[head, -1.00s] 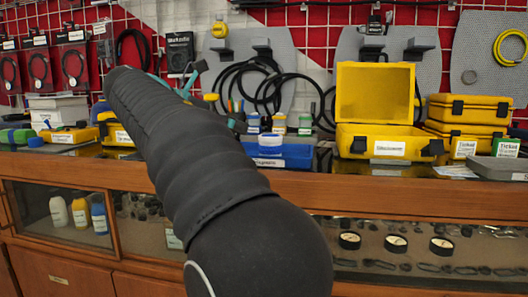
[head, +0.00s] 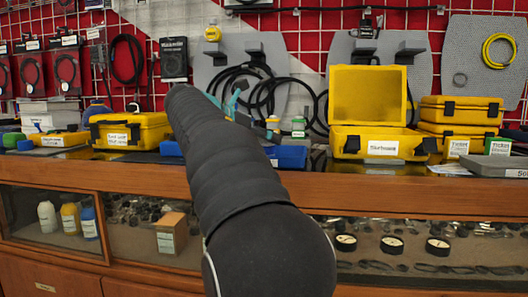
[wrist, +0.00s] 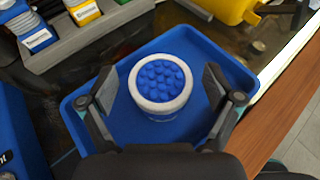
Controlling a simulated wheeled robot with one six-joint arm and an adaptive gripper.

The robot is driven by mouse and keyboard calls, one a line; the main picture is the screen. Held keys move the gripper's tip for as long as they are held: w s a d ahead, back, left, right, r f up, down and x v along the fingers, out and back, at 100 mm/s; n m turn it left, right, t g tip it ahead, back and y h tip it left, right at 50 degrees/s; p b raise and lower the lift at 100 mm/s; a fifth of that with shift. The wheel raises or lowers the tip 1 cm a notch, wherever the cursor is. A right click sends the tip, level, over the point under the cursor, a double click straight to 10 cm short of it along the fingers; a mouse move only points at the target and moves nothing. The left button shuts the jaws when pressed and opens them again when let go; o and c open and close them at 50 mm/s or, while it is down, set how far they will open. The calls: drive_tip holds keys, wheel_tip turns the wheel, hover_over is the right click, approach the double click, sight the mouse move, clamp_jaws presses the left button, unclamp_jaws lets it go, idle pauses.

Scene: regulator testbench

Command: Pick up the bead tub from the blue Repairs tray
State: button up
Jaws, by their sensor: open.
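The bead tub (wrist: 160,82) shows in the wrist view as a round white-rimmed tub full of blue beads. It stands upright in a blue tray (wrist: 72,122). My gripper (wrist: 163,92) is open, with one finger on each side of the tub and a gap visible between the fingers and the tub. In the head view my arm covers most of the tray, and part of a blue tray (head: 290,156) shows to the right of the arm.
An open yellow case (head: 367,112) stands right of my arm on the wooden counter (head: 420,182). A closed yellow case (head: 130,131) stands to the left. In the wrist view a grey rack (wrist: 80,50) lies beyond the tray, and another blue object (wrist: 18,135) is close on the left.

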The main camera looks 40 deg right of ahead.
drive_tip(key=shift+d, duration=0.15)
drive_tip(key=c, duration=1.3)
drive_tip(key=shift+r, duration=0.1)
